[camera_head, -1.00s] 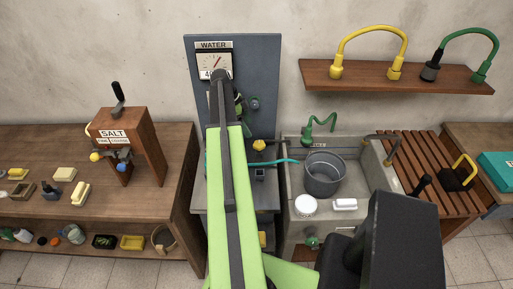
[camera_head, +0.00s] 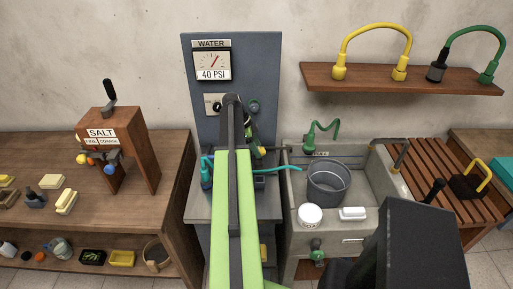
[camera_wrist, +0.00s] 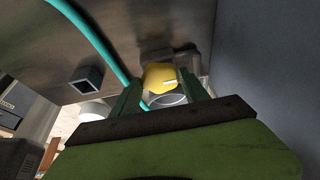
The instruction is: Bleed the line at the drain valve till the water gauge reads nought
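The water gauge (camera_head: 212,64) is high on the grey panel (camera_head: 258,70). Its plate reads 40 PSI and its needle points up and to the right. A yellow knob, seemingly the drain valve's (camera_wrist: 159,77), shows in the wrist view between the two green fingers of my gripper (camera_wrist: 163,85). The fingers stand apart on either side of it, with no clear grip. A teal hose (camera_head: 278,169) runs from the panel's base to a grey bucket (camera_head: 327,183) in the sink.
The sink (camera_head: 296,215) also holds a white tub (camera_head: 310,215) and a white block (camera_head: 352,213). The salt dispenser (camera_head: 140,150) stands on the left bench. A shelf (camera_head: 400,80) with yellow and green hoses hangs at upper right.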

